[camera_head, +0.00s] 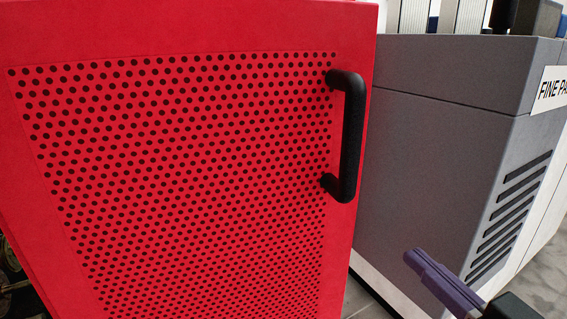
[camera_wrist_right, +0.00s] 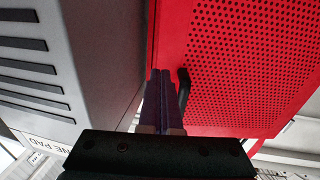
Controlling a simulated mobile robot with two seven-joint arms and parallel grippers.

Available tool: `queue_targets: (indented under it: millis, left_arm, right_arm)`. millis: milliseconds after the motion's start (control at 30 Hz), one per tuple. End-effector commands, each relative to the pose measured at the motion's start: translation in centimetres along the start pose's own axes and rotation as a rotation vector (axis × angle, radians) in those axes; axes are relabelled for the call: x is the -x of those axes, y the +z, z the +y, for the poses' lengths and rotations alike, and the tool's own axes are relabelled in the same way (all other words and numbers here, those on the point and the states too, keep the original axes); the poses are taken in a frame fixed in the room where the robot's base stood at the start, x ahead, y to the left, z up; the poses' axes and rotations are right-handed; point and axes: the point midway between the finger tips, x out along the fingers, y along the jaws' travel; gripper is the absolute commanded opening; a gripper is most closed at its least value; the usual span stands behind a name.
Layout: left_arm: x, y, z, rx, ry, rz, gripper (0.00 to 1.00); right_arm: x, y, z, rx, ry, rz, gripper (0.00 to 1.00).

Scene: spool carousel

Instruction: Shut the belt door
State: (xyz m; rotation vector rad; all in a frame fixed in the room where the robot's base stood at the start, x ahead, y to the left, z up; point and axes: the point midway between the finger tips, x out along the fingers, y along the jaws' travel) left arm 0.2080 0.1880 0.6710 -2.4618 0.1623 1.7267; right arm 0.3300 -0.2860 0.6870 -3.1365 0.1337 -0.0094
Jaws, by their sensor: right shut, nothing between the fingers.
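The belt door (camera_head: 200,28) is a red panel with rows of small black holes, filling the left and middle of the head view. I take this red panel to be the belt door; how far it stands open I cannot tell. Its black bar handle (camera_head: 353,135) is upright near its right edge. My right gripper (camera_head: 413,258), with purple fingers, is shut and empty, below and right of the handle and apart from it. In the right wrist view the shut fingers (camera_wrist_right: 158,75) appear beside the handle (camera_wrist_right: 184,92), near the edge of the door (camera_wrist_right: 240,60). My left gripper is not in view.
A grey cabinet (camera_head: 430,150) with dark vent slots stands right of the door, close behind my right gripper. A white label (camera_head: 550,90) is on its upper right. Dark machine parts (camera_head: 12,285) show past the door's lower left edge. Grey floor (camera_head: 365,302) shows between door and cabinet.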

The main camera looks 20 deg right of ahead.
Motion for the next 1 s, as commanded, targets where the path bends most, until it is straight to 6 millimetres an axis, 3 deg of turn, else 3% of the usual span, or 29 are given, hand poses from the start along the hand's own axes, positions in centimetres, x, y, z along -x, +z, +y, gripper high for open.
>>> queue_targets:
  millis: [167,500,700,1000]
  left_arm:
    - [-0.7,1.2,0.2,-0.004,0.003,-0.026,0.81]
    - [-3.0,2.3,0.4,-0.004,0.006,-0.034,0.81]
    - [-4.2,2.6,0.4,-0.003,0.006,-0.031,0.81]
    - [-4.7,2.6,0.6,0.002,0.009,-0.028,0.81]
  right_arm:
    - [-1.4,0.2,-0.2,-0.002,-0.006,0.005,0.00]
    - [-8.6,0.4,-0.2,-0.001,-0.005,0.005,0.00]
    - [-12.0,0.3,-0.2,-0.001,-0.004,0.004,0.00]
    - [-13.7,0.1,-0.2,-0.001,-0.004,0.000,0.00]
